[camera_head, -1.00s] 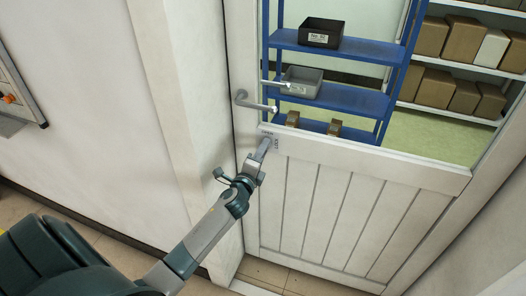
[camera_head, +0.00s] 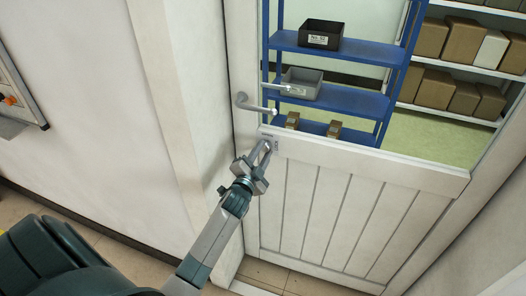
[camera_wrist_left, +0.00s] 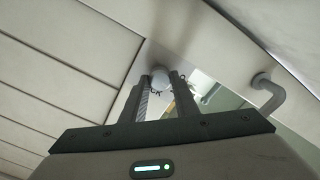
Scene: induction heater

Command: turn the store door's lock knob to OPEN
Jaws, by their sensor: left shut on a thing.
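The store door (camera_head: 330,205) is white, with a panelled lower half and a window above. Its lock knob (camera_wrist_left: 160,74) is a small pale round piece, seen in the wrist view between my fingertips. My left gripper (camera_head: 266,146) is shut on the knob, just below the door's lever handle (camera_head: 256,107); it also shows in the wrist view (camera_wrist_left: 161,78). I cannot tell which way the knob points. My right gripper is out of view.
The lever handle also shows close to the right of my fingers in the wrist view (camera_wrist_left: 270,92). Behind the window stands a blue shelf (camera_head: 350,98) with a black bin (camera_head: 320,33) and a grey bin (camera_head: 302,83). A wall panel (camera_head: 18,92) is at far left.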

